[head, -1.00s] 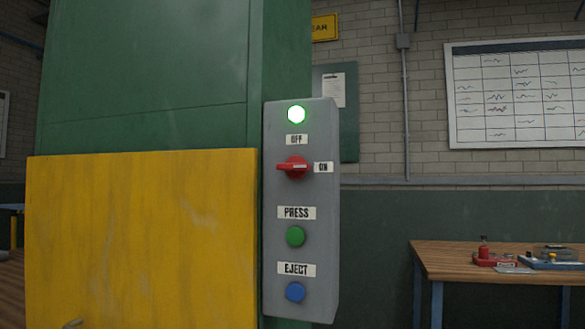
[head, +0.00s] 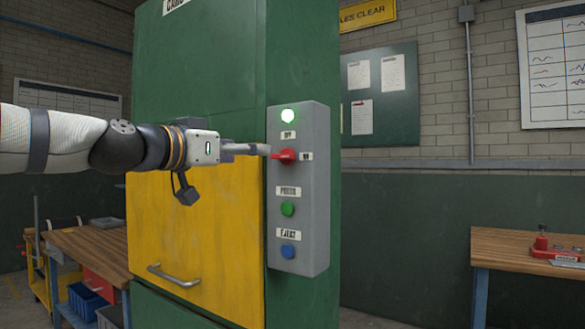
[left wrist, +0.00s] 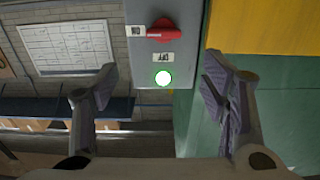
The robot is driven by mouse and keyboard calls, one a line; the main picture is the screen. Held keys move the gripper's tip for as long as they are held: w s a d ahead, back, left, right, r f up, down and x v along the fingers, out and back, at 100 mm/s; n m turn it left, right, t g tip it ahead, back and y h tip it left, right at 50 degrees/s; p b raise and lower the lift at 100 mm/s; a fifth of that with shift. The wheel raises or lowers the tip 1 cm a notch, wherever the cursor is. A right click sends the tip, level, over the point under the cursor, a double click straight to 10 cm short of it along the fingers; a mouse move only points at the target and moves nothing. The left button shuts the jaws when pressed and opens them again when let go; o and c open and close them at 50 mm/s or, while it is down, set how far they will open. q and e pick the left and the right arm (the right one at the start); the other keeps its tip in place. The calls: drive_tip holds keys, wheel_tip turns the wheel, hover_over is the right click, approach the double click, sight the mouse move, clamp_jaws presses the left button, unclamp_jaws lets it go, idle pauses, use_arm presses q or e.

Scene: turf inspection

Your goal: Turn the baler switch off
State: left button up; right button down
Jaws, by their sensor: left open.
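The baler's grey control box (head: 315,200) is fixed to the green cabinet's side. Its red switch (head: 287,156) has its handle sideways, toward the ON label (head: 306,156). The OFF label (head: 288,135) is above it. The lamp (head: 288,116) at the top is lit. My left gripper (head: 264,150) comes in from the left, its fingertips right by the switch; contact cannot be told. In the left wrist view, which is upside down, the gripper (left wrist: 158,66) is open with nothing between its fingers. The red switch (left wrist: 155,30) lies ahead, near the top edge.
A green PRESS button (head: 288,209) and a blue EJECT button (head: 288,251) sit below the switch. The yellow door (head: 200,235) with its handle (head: 173,276) is beneath my arm. Workbenches stand at left (head: 85,245) and right (head: 515,252). The floor between baler and right bench looks clear.

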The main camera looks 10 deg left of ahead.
sight(280, 157)
use_arm(q)
drive_tip(key=b+x, duration=0.1)
drive_tip(key=x, duration=0.7)
drive_tip(key=f+b+x, duration=0.1)
drive_tip(key=x, duration=0.3)
drive_tip(key=shift+w+a+b, duration=0.2)
drive_tip(key=shift+w+b, duration=0.05)
drive_tip(key=shift+b, duration=0.05)
use_arm(e)
drive_tip(key=shift+g, duration=0.8)
drive_tip(key=s+f, duration=0.3)
drive_tip(key=shift+s+a+f, duration=0.2)
drive_tip(key=shift+s+f, duration=0.15)
use_arm(q)
drive_tip(key=shift+c, duration=0.6)
drive_tip(key=c, duration=1)
